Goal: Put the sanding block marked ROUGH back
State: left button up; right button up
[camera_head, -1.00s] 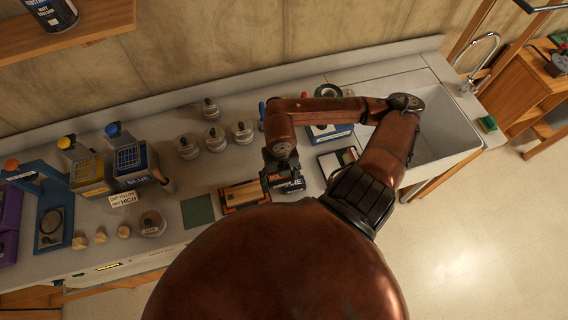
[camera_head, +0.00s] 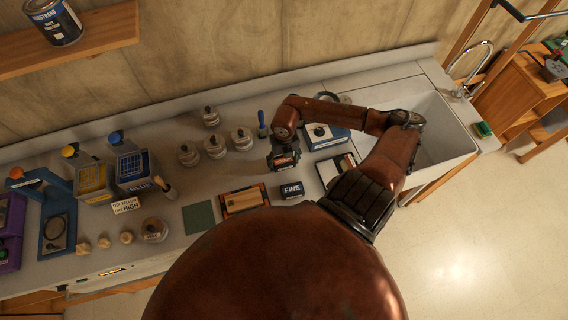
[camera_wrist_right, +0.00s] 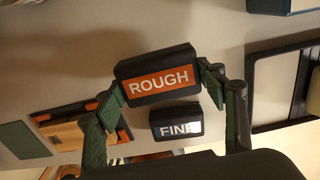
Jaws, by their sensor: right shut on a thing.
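The sanding block marked ROUGH (camera_wrist_right: 160,84) is black with an orange label, and my right gripper (camera_wrist_right: 163,95) is shut on it, one green-padded finger at each end. In the head view my right gripper (camera_head: 284,162) holds it over the counter, behind the FINE block. The sanding block marked FINE (camera_head: 292,190) is black with a white label on a dark band and sits on the counter; it also shows in the wrist view (camera_wrist_right: 177,123), apart from the held block. My left gripper is not in view.
An orange-edged wooden tray (camera_head: 228,208) and a green square (camera_head: 198,217) lie left of FINE. A black-rimmed tray (camera_head: 323,172) lies to the right, with a blue box (camera_head: 340,140) behind it. Several jars stand behind left; a sink (camera_head: 440,150) is at right.

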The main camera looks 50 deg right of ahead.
aim_at(284, 165)
jog(key=shift+w+d+f, duration=0.15)
jog(key=shift+d+f, duration=0.1)
jog(key=shift+f, duration=0.1)
notch_tip(284, 165, down, 2)
jog(key=shift+f+p, duration=0.1)
jog(key=shift+p, duration=0.5)
jog(key=shift+f, duration=0.45)
jog(key=shift+f, duration=0.1)
jog(key=o, duration=1.1)
